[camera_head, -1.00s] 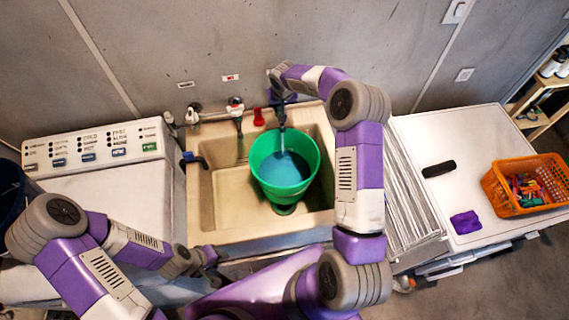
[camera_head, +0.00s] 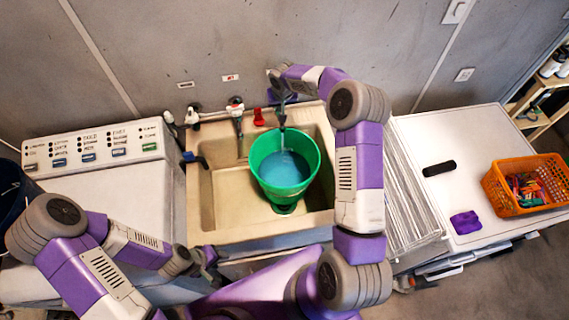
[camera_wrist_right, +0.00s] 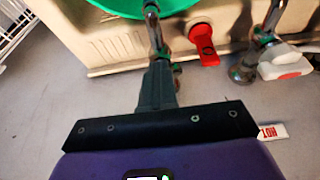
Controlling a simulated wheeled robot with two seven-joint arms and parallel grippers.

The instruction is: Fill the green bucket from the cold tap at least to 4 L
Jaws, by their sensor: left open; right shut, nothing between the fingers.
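The green bucket (camera_head: 262,172) stands upright in the right part of the sink, with blue-looking water (camera_head: 284,170) inside. No level mark is readable. A metal spout (camera_head: 282,118) points down over its back rim, and a faint thin streak below it may be running water. My right gripper (camera_head: 281,98) is at this tap by the wall; in the right wrist view its fingers (camera_wrist_right: 158,82) are shut and empty close to the spout pipe (camera_wrist_right: 153,25). The tap's handle is hidden. My left gripper (camera_head: 208,257) is open and empty in front of the sink's front edge.
Another tap (camera_head: 236,108) with a white-and-red handle and a red lever (camera_head: 258,117) are left of my right gripper. A washer (camera_head: 120,190) is left. The white top (camera_head: 470,130) at right holds an orange basket (camera_head: 500,195), a purple cloth and a dark object.

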